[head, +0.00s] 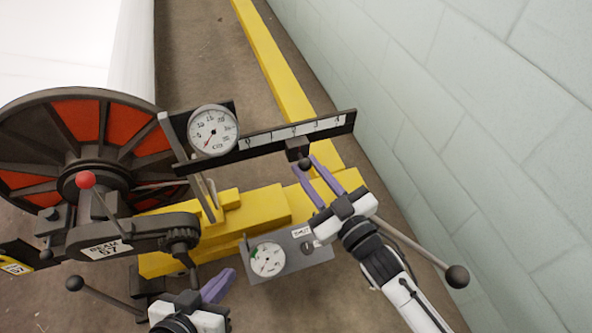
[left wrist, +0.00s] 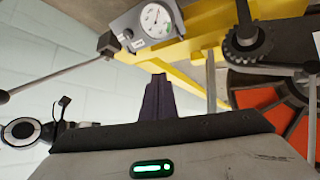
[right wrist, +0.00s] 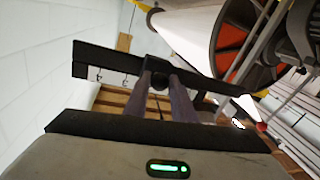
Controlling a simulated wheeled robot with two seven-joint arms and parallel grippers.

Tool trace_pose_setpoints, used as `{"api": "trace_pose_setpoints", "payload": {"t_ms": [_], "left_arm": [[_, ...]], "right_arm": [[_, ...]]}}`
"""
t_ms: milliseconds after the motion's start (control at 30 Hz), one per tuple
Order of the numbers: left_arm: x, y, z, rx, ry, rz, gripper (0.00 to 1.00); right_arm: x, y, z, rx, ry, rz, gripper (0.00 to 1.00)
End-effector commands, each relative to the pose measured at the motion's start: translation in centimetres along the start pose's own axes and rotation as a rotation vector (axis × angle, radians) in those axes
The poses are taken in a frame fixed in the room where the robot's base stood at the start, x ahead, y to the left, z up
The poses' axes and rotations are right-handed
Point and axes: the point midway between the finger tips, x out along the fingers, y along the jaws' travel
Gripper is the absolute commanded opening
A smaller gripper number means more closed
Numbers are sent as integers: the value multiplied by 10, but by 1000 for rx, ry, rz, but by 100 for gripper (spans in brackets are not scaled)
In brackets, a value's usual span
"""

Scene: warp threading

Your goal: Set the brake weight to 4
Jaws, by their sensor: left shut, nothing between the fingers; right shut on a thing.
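The brake weight (head: 297,146) is a small black block with a round knob below it on the dark scale bar (head: 350,122). It sits near the middle mark, about the 2, of the white strip numbered 0 to 4; the small digits are hard to read exactly. My right gripper (head: 307,166) has its purple fingers shut on the weight's knob from below. In the right wrist view the fingers meet at the knob (right wrist: 159,82) under the bar. My left gripper (head: 224,282) is shut and empty, low and away from the bar; its fingers also show in the left wrist view (left wrist: 158,98).
A round dial gauge (head: 213,131) stands at the bar's left end. A grey box with a second dial (head: 268,260) lies between the arms. The spoked beam wheel (head: 75,125) and red-knobbed lever (head: 86,181) are left. A pale block wall (head: 470,110) bounds the right.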

Motion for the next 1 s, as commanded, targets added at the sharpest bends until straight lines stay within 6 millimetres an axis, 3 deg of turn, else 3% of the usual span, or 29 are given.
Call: {"api": "trace_pose_setpoints", "payload": {"t_ms": [33, 100, 300, 733, 767, 800, 867, 1000], "left_arm": [[-5, 0, -3, 3, -6, -3, 0], [-7, 0, -1, 7, -13, -6, 0], [-8, -2, 5, 15, -31, -10, 0], [-4, -4, -3, 20, -18, -13, 0], [-4, -4, -3, 20, -18, -13, 0], [-4, -4, -3, 20, -18, -13, 0], [-4, -4, -3, 20, -18, -13, 0], [-5, -4, -3, 19, -17, -12, 0]], "right_arm": [[-4, 25, 1, -14, -10, 10, 0], [-9, 45, 6, -15, -11, 11, 0], [-17, 86, 16, -8, -7, 8, 0], [-20, 99, 19, -5, -7, 12, 0], [-20, 100, 19, -5, -7, 12, 26], [-20, 100, 19, -5, -7, 13, 33], [-20, 100, 19, -5, -8, 12, 41], [-20, 98, 19, -5, -7, 10, 41]]}}
